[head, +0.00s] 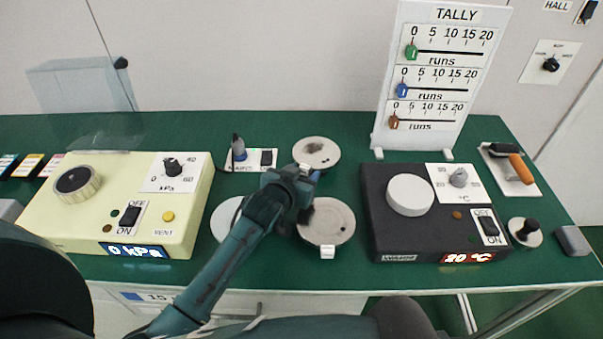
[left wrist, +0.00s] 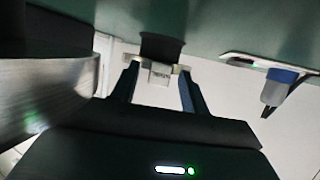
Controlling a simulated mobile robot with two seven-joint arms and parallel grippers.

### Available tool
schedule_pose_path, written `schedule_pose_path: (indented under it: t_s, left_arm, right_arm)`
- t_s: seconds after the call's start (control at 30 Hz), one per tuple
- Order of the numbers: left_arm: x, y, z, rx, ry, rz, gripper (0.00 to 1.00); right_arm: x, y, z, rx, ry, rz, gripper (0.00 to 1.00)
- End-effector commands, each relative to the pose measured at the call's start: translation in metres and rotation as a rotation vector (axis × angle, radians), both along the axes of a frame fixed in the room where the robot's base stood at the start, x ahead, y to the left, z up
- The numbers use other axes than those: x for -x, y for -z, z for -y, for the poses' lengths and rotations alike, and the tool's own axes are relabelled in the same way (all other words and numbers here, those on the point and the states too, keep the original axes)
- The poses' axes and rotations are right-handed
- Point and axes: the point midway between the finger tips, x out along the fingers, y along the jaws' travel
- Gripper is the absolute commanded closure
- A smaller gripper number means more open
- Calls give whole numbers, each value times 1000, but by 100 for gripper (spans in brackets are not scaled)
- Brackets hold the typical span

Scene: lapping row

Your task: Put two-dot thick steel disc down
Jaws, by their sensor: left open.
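My left gripper (head: 305,177) is over the middle of the green bench, among round plates, with its fingers apart. In the left wrist view the open gripper (left wrist: 160,72) has a small pale block and a dark round piece showing beyond and between its fingertips. A thick steel disc (left wrist: 45,95) fills the left edge of that view, outside the fingers. In the head view, round metal plates lie at the back (head: 318,146), front right (head: 335,230) and front left (head: 222,222), the last partly behind my arm. I cannot make out any dots. My right gripper is out of view.
A cream kPa box (head: 120,235) stands left and a dark °C box (head: 385,240) right. A white tally board (head: 440,80) stands behind. A small switch plate with a grey-blue peg (head: 238,148) is near the back plate. An orange-handled tool (head: 520,168) lies far right.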

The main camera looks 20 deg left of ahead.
Motion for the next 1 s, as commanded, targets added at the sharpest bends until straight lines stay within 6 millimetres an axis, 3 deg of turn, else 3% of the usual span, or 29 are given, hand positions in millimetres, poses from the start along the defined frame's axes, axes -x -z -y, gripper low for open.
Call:
schedule_pose_path:
  t_s: [0.17,0.27,0.7,1.0]
  left_arm:
    - [0,-5,0,-1,0,1,55]
    - [10,-7,-1,0,0,-1,55]
    - [90,-40,-11,0,0,-2,55]
    - [110,-49,-13,0,-1,-1,55]
  right_arm:
    - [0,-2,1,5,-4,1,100]
    - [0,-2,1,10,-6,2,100]
    - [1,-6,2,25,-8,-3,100]
    - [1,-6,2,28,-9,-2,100]
